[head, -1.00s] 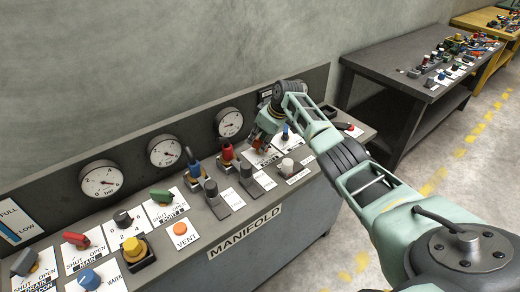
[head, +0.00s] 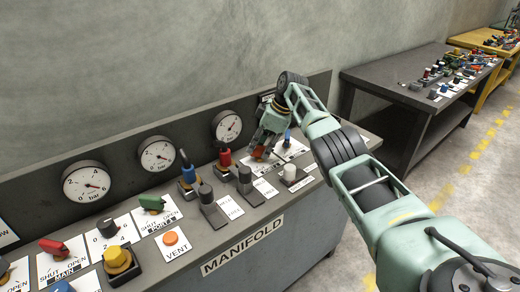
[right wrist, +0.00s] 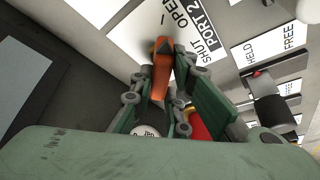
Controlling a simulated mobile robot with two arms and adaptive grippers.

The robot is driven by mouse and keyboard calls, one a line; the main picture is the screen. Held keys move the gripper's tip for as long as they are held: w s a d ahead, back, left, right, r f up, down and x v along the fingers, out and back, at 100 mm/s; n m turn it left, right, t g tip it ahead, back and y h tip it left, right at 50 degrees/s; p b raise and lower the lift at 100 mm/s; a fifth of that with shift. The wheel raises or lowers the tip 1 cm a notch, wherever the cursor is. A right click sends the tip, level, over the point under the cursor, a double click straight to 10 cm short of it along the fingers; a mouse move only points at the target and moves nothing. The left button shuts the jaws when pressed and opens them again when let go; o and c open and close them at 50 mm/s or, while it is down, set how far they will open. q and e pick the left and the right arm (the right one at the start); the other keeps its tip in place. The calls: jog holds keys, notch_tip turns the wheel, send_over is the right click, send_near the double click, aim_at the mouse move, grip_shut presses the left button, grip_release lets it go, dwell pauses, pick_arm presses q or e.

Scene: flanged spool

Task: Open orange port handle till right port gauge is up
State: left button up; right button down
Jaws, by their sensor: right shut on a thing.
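The orange port handle (right wrist: 161,78) shows in the right wrist view between the two fingers of my right gripper (right wrist: 166,88), which is shut on it. The handle sits on a white plate (right wrist: 118,38) marked SHUT, OPEN and PORT 2. In the head view my right gripper (head: 262,150) is down at the panel and hides most of the handle. The rightmost gauge in clear view (head: 227,126) is round and white, on the back board left of the gripper; its needle position is too small to read surely. My left gripper is out of view.
A red-topped lever (head: 225,158) and a blue-topped lever (head: 188,174) stand left of my gripper. Grey levers (head: 245,180) and a white knob (head: 290,172) are in front. Two more gauges (head: 158,156) (head: 88,185) are further left. Another bench (head: 425,75) stands behind right.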

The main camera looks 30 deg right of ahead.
jog(key=c, duration=1.7)
grip_release()
jog(key=v, duration=1.2)
jog(key=shift+w, duration=0.1)
